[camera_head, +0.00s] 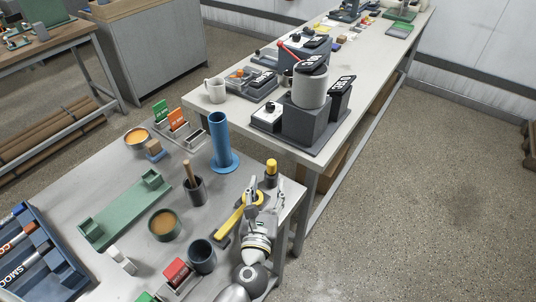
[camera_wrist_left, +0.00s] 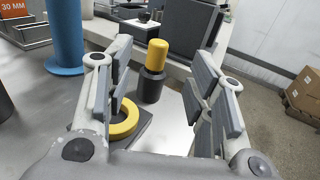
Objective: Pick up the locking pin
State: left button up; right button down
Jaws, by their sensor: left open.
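The locking pin appears to be the short upright piece with a yellow rounded top (camera_head: 271,167) and a dark base, near the right corner of the near table. In the left wrist view the yellow top (camera_wrist_left: 157,55) stands upright on its dark cylinder (camera_wrist_left: 151,86). My left gripper (camera_head: 264,199) is open and empty, just on the near side of the pin. In the left wrist view its fingers (camera_wrist_left: 163,85) frame the pin, which is beyond them and apart from them. My right gripper is not in view.
A yellow ring-ended tool (camera_head: 232,219) lies beside my left gripper; its ring (camera_wrist_left: 123,121) is below the left finger. A blue post (camera_head: 220,142) stands left of the pin. A dark cup (camera_head: 202,258) and a second table (camera_head: 345,128) are nearby.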

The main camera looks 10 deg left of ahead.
aim_at(271, 166)
pick_arm(q)
jog(key=w, duration=0.2)
jog(key=w+p, duration=0.1)
jog(key=shift+w+r, duration=0.25)
jog(key=shift+w, duration=0.1)
jog(key=shift+w+a+f, duration=0.1)
jog(key=shift+w+f, duration=0.05)
jog(key=shift+w, duration=0.4)
jog(key=w, duration=0.2)
jog(key=shift+w+a+f, duration=0.2)
jog(key=shift+w+f, duration=0.1)
jog(key=shift+w, duration=0.05)
jog(key=shift+w+a+f+p, duration=0.1)
jog(key=shift+w+p, duration=0.3)
jog(key=shift+w, duration=0.85)
jog(key=shift+s, duration=0.1)
jog(key=c, duration=1.1)
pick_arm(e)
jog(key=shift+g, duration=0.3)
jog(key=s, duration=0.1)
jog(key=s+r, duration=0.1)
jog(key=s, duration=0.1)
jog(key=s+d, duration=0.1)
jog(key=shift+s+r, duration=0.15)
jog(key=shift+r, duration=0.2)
